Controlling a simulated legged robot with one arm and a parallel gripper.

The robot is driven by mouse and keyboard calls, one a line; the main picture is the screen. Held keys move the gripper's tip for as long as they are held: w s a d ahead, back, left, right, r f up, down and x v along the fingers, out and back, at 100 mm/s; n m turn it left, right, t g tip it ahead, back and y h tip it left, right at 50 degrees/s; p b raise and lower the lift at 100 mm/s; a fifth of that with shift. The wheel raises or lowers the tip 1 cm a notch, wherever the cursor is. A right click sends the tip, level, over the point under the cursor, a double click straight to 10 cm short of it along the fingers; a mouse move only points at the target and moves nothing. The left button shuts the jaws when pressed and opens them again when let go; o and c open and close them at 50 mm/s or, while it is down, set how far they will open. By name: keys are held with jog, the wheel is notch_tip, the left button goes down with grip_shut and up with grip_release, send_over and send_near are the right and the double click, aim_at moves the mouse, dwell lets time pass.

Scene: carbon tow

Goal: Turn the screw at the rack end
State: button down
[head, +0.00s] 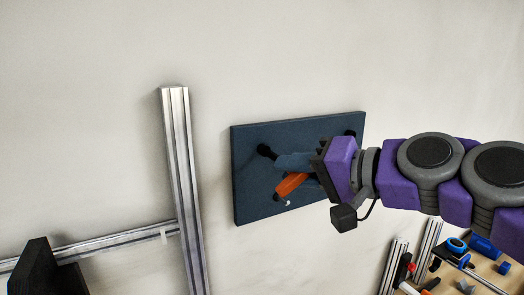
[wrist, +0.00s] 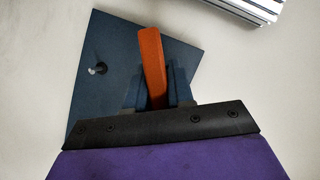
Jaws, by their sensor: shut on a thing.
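An orange handle (head: 291,184) is in front of a dark blue board (head: 253,190) on the wall. It also shows in the wrist view (wrist: 151,60), upright between the blue-grey fingers. My gripper (head: 300,172) is at the board, shut on the orange handle. The handle's lower end is hidden behind the gripper body in the wrist view. An aluminium rack post (head: 180,180) stands left of the board, joined to a horizontal rail (head: 110,241). No screw on the rack can be made out.
Black pegs (head: 266,151) stick out of the board, and a small light hook (head: 287,203) shows under the handle. A dark block (head: 45,268) is at lower left. A wooden bench (head: 490,270) with several tools is at lower right. The wall between post and board is clear.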

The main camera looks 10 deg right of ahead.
aim_at(300, 180)
jog(key=shift+s+d+b, duration=0.25)
jog(key=shift+s, duration=0.45)
jog(key=shift+s+d+b, duration=0.25)
jog(key=shift+s+d, duration=0.05)
jog(key=shift+s, duration=0.35)
jog(key=shift+s+d+b, duration=0.25)
jog(key=shift+s, duration=0.45)
jog(key=shift+a, duration=0.1)
